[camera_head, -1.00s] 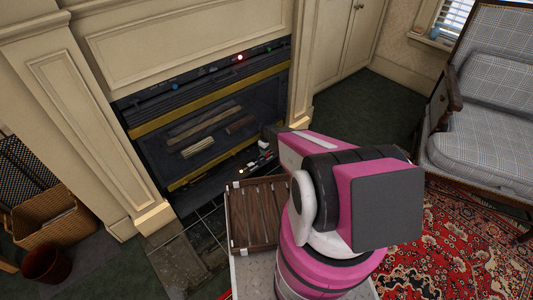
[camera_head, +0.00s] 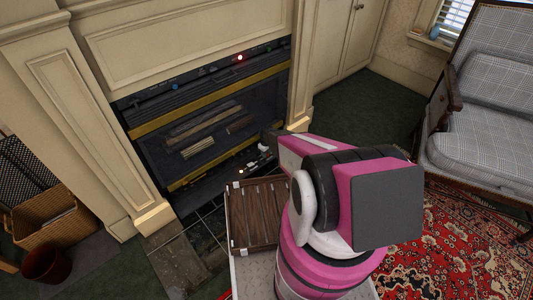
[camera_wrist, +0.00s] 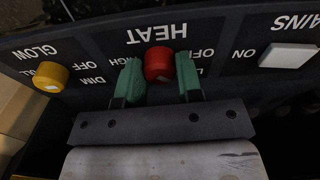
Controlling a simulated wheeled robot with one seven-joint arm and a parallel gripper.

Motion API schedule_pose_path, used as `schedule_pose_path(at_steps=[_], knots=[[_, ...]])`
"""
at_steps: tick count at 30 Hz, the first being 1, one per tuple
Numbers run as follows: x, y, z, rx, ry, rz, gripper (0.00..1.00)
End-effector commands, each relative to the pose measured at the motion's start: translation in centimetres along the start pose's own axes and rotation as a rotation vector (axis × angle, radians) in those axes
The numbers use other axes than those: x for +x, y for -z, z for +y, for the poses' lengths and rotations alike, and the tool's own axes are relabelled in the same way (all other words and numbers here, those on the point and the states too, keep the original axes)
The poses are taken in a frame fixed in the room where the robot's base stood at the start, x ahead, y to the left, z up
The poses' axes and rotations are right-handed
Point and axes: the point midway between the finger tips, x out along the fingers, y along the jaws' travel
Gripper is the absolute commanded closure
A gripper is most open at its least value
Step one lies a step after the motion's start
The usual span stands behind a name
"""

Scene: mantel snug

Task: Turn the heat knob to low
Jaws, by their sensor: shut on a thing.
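In the wrist view the red heat knob (camera_wrist: 158,62) sits on a dark panel under the word HEAT, which appears upside down. My gripper (camera_wrist: 159,76) has a green finger on each side of the knob and is shut on it. The fingers partly cover the labels OFF, HIGH and one beginning with LO. I cannot tell clearly which label the knob points to. In the head view my gripper (camera_head: 258,158) is small, low at the right side of the fireplace, and the knob is too small to make out.
A yellow GLOW knob (camera_wrist: 50,76) and a white MAINS switch (camera_wrist: 287,55) flank the heat knob. The fireplace (camera_head: 215,125) has a yellow-trimmed front. A slatted wooden tray (camera_head: 255,214) lies below my arm. A wicker basket (camera_head: 48,222) stands far left, a plaid armchair (camera_head: 480,135) right.

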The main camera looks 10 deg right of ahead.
Motion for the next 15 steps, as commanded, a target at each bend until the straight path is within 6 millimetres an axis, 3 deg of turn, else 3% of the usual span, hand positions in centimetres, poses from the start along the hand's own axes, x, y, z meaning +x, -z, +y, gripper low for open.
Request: schedule_pose_path(at_steps=[9, 15], knots=[[-0.03, 0.03, -0.09, 0.248, -0.035, -0.005, 0.90], [-0.04, 0.02, -0.07, 0.305, -0.043, -0.006, 0.90]])
